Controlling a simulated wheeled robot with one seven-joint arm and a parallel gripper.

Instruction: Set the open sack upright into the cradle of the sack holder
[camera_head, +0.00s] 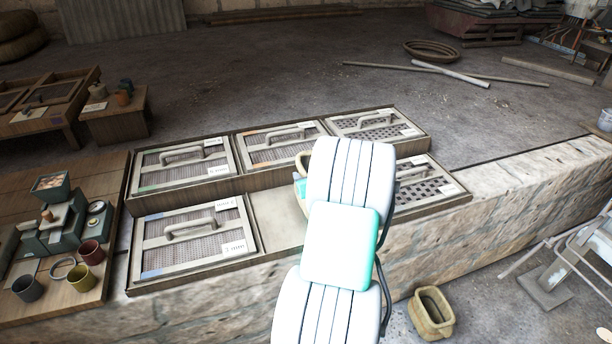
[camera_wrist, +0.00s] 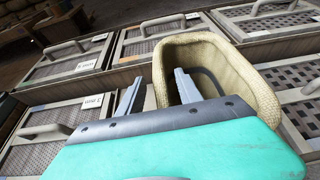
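The tan open sack (camera_wrist: 262,78) with a thick rim shows in the wrist view, mouth towards the camera. In the head view only a bit of tan (camera_head: 303,160), probably its rim, shows beside my arm. A pale metal frame (camera_head: 583,250), possibly the sack holder, stands at the right edge of the head view, partly cut off. I cannot make out its cradle clearly.
Screen trays with handles (camera_head: 185,240) fill a wooden rack on the stone wall (camera_head: 180,310); one lower bay (camera_head: 275,225) is bare. A similar tan open container (camera_head: 432,312) stands on the floor at lower right. Cups and a green device (camera_head: 55,225) are at left.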

